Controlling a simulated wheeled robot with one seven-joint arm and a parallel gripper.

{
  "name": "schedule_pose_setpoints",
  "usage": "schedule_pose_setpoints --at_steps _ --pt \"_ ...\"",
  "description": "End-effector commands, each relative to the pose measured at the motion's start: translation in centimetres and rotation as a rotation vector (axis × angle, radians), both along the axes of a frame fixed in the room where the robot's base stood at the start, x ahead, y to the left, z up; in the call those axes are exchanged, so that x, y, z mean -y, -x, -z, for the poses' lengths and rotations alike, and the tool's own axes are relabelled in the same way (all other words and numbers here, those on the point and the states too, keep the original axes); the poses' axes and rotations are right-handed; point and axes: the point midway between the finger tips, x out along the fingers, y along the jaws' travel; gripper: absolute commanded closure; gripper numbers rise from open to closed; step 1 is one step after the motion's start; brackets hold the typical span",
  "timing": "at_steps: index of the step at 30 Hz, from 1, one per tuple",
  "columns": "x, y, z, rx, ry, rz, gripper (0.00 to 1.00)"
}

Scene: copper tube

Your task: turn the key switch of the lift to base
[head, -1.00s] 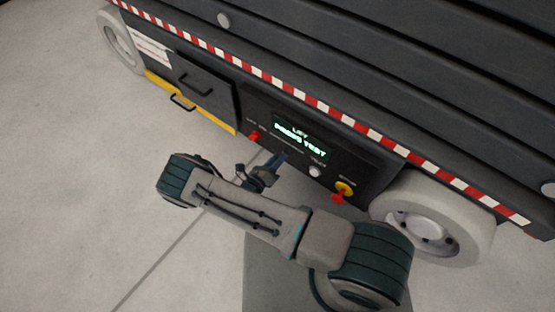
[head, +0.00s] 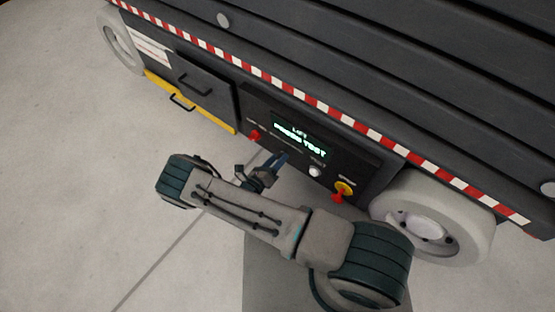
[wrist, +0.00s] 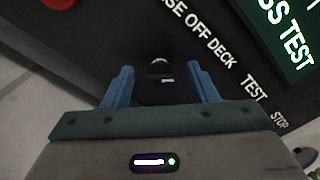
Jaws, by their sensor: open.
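The key switch (wrist: 160,70) shows in the wrist view as a small dark knob with a pale metal ring on the black control panel. White letters beside it read OFF and DECK, with part of another word above. My gripper (wrist: 161,84) is open, with one blue finger on each side of the switch in this picture. I cannot tell how far the fingertips are from the panel. In the head view my gripper (head: 277,160) is at the panel (head: 262,103) of the dark lift and hides the switch. The lift's screen (head: 299,136) reads LIFT, PRESS TEST.
A red control (head: 255,136) is left of my gripper. A whitish round button (head: 315,172) and a red and yellow stop control (head: 343,190) are to the right. A pale wheel (head: 432,219) stands farther right. Grey floor (head: 80,200) is open at the left.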

Motion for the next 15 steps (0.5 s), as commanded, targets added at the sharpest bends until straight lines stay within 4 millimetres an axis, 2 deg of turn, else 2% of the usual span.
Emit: schedule_pose_setpoints --at_steps 5,15 --pt "-1.7 2.1 -0.2 -0.002 -0.001 -0.004 0.47" --pt "-6.3 8.2 -0.1 -0.002 -0.001 -0.002 0.47"
